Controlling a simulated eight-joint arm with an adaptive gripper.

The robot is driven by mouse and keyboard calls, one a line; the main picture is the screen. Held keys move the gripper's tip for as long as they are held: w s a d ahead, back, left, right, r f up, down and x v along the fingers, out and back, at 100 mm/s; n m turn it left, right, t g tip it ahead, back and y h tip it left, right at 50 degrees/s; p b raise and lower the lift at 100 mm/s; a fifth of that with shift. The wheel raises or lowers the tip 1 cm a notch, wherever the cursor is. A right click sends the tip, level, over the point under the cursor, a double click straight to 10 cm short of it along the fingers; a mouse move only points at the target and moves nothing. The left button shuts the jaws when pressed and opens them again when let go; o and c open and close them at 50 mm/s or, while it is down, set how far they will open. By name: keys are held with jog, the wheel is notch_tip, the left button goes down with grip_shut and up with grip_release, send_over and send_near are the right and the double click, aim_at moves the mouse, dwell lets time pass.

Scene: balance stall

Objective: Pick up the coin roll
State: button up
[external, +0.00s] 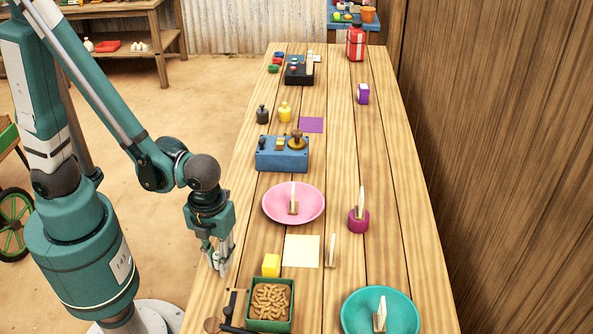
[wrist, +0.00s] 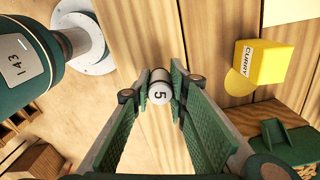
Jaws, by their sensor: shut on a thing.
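The coin roll (wrist: 159,95), a small pale grey cylinder with a dark band and a "5" on its end, sits between my fingertips in the wrist view. My gripper (wrist: 160,88) is shut on it, with one green-padded finger on either side. In the external view my gripper (external: 220,265) points down at the left edge of the wooden table. The coin roll cannot be made out there between the fingers. I cannot tell whether it still touches the table.
A yellow curry box (external: 271,265) and a green crate of peanuts (external: 251,315) stand close by on the right. A pink plate (external: 275,205), a cream square (external: 302,250) and a teal plate (external: 355,315) lie farther right. The table's left edge (external: 205,290) is near.

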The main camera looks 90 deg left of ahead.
aim_at(218, 254)
jog(key=shift+r+p, duration=1)
jog(key=shift+r, duration=3.05)
jog(key=shift+w+r, duration=0.1)
